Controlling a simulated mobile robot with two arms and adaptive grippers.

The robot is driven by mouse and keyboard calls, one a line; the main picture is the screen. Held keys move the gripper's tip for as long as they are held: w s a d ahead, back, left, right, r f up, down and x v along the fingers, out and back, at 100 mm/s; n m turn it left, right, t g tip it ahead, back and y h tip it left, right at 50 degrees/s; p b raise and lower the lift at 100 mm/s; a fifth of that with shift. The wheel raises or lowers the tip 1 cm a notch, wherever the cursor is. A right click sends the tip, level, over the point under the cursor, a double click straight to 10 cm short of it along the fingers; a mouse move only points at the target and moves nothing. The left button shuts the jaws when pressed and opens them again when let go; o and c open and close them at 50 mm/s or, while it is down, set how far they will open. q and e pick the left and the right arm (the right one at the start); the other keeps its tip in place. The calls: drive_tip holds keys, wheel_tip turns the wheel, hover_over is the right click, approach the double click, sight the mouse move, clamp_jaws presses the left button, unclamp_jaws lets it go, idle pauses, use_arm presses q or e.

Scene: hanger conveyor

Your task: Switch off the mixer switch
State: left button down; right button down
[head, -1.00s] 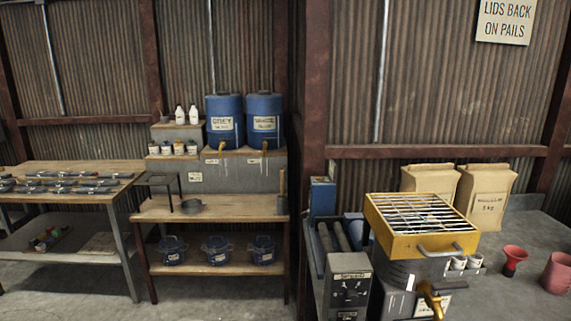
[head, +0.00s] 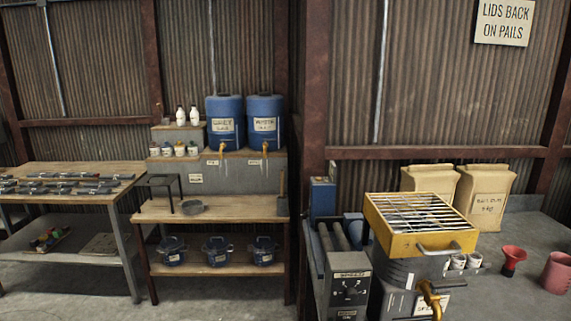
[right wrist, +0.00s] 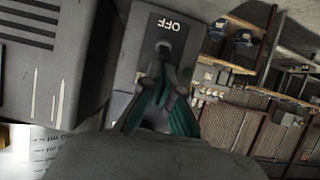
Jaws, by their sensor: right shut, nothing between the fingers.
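In the right wrist view, a grey switch box (right wrist: 188,22) carries the word OFF, seen upside down. A dark lever or knob (right wrist: 162,47) sits beside the word. My right gripper (right wrist: 163,76), with teal-edged fingers, is shut and empty, its tips close to the dark part. I cannot tell whether they touch it. In the head view the mixer has a yellow guard (head: 387,240) with a wire grille. A grey control box (head: 350,283) with a label and knobs stands in front of it. Neither gripper shows in the head view.
A grey ribbed housing (right wrist: 35,45) is close beside the switch box in the right wrist view. A brass spout (head: 430,297) sticks out in front.

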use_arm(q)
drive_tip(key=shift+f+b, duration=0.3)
use_arm(e)
drive_tip(key=shift+w+f, duration=0.15)
idle(0.6)
